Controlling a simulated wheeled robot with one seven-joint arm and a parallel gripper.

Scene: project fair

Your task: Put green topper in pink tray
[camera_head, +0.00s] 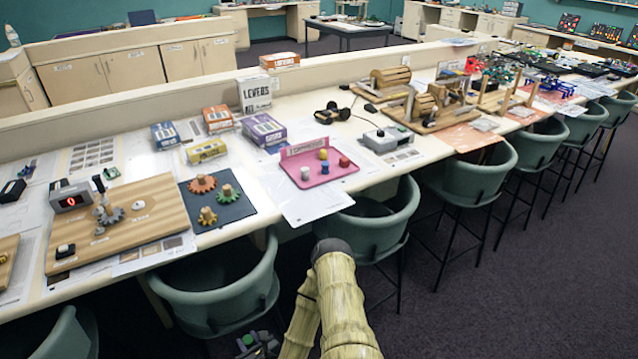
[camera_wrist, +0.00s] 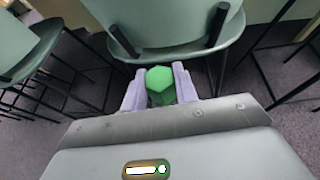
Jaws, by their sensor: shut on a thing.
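My gripper (camera_wrist: 160,90) is shut on the green topper (camera_wrist: 160,79), a faceted green piece held between the two pale purple fingers in the wrist view. In the head view my gripper (camera_head: 258,346) is low at the bottom, below the counter edge and beside a chair, with a bit of green showing. The pink tray (camera_head: 345,178) lies on the counter at the middle, well above and to the right of my gripper. The tray holds a yellow, a blue, a red and a white piece, and a label stands at its back edge.
Green chairs (camera_head: 225,290) line the counter front, one close to my gripper. A dark mat (camera_head: 236,210) with gears lies left of the tray. Small boxes (camera_head: 264,130) stand behind it, and a grey device (camera_head: 388,139) sits to its right.

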